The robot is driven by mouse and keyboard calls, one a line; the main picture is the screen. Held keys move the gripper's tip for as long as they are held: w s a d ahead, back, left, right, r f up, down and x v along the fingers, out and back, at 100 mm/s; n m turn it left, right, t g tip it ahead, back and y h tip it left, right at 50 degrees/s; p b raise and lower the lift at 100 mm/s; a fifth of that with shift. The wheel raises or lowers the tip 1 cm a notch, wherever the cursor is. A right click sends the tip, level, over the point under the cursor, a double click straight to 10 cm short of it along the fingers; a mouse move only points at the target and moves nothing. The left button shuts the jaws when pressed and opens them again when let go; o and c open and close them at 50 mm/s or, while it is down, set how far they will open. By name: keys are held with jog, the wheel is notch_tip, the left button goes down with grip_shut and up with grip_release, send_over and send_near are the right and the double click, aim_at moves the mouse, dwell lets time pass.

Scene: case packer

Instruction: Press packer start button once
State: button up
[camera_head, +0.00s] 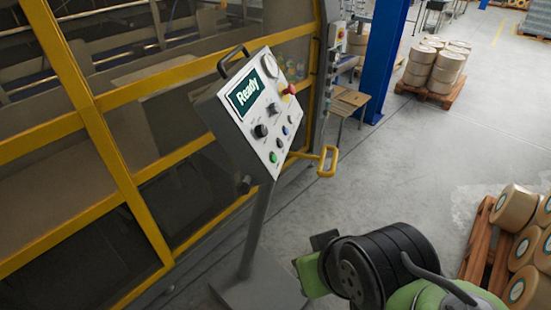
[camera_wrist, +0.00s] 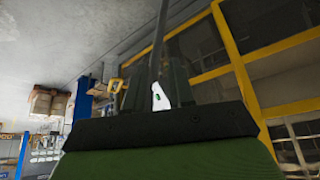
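The packer's control panel (camera_head: 262,115) stands tilted on a grey pedestal in the middle of the head view. Its screen (camera_head: 244,93) reads "Ready". A green button (camera_head: 273,157) sits near the panel's lower edge, with a black knob (camera_head: 260,131) above it and a red emergency stop (camera_head: 288,88) toward the top right. My gripper is low and to the right of the panel, apart from it. In the wrist view my gripper (camera_wrist: 156,88) has two dark fingers spread with a gap between them. Part of the white panel (camera_wrist: 160,97) and a green spot show through the gap; the rest is hidden.
A yellow-framed machine enclosure (camera_head: 110,100) fills the left behind the panel. A yellow handle (camera_head: 328,162) sticks out right of the panel. A pallet (camera_head: 481,250) with rolls stands at the right. Open floor lies between.

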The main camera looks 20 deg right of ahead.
grip_shut()
dwell(1.3)
